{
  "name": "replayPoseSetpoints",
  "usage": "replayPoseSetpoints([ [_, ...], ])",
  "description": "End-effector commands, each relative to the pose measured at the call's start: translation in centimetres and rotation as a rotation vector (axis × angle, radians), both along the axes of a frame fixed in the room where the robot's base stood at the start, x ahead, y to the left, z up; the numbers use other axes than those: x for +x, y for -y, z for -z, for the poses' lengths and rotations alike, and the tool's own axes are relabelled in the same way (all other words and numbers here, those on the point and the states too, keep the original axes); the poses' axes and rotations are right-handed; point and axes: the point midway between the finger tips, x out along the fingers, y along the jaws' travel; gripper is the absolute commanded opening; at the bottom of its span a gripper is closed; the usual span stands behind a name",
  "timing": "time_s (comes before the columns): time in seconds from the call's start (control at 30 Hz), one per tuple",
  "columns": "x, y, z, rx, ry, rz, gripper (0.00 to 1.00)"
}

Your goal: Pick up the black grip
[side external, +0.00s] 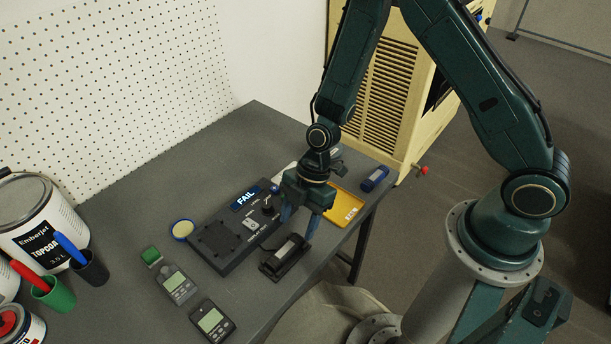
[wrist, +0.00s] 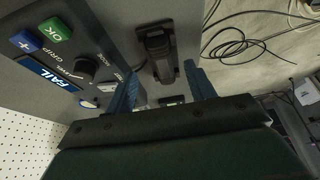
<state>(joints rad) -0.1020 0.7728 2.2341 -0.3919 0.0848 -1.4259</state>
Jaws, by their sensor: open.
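The black grip (side external: 287,252) lies on the grey table near its front edge, beside the test box. It is a dark elongated piece with a lighter grey band along its top. In the wrist view the black grip (wrist: 158,48) shows ahead of and between my two blue fingers. My gripper (side external: 298,224) is open and points down, above and slightly behind the grip in the side view. The wrist view shows the gripper (wrist: 162,88) with its fingers spread apart and nothing between the tips.
A black test box (side external: 228,236) with a FAIL display stands close to the grip. A yellow tray (side external: 346,207) and a blue item (side external: 375,179) lie at the right. Meters (side external: 179,286), cups and paint cans stand at the left. The table's front edge is close to the grip.

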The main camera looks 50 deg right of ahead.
Motion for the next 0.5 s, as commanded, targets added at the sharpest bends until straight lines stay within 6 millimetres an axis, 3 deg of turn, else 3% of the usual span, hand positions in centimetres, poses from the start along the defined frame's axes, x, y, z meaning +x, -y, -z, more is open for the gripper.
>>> replayPoseSetpoints([
  [0.5,-0.1,-0.5,1.4,0.0,-0.002,0.0,0.55],
])
